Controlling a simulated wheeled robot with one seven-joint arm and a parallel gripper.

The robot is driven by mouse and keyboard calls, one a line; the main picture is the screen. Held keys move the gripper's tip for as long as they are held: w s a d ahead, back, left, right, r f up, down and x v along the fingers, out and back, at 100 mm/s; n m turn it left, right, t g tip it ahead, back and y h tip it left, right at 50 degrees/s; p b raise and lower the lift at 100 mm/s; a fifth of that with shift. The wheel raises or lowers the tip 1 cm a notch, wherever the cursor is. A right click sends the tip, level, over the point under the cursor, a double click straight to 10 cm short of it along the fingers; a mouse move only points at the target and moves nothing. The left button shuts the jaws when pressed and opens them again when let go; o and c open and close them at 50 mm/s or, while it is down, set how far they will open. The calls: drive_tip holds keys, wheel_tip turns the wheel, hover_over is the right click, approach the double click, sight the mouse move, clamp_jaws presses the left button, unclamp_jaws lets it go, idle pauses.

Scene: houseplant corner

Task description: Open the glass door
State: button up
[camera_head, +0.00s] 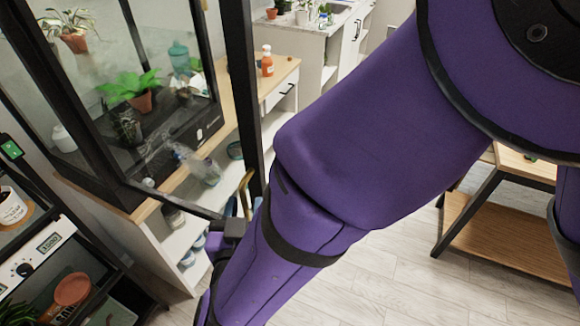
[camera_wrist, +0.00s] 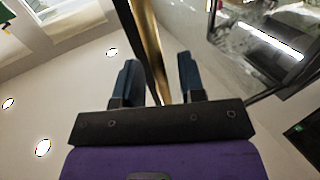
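The glass door has a black frame (camera_head: 242,95) and stands at the right of the black-framed plant cabinet in the head view. Its lower edge appears to stand out from the cabinet base, so it looks ajar. A gold handle (camera_wrist: 151,45) runs beside a black frame bar in the wrist view. My gripper (camera_wrist: 158,75) has its two dark blue fingers apart, with the handle between them. I see no clear contact on both sides. In the head view my gripper is mostly hidden behind my purple arm, near the handle (camera_head: 246,190).
The cabinet, holding potted plants (camera_head: 135,90), stands on a wood-topped white unit (camera_head: 155,245). An orange bottle (camera_head: 267,61) stands farther back on it. A dark shelf rack (camera_head: 75,240) is at the left, a wooden table (camera_head: 500,235) at the right. Floor (camera_head: 400,290) between is clear.

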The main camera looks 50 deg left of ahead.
drive_tip(key=v, duration=1)
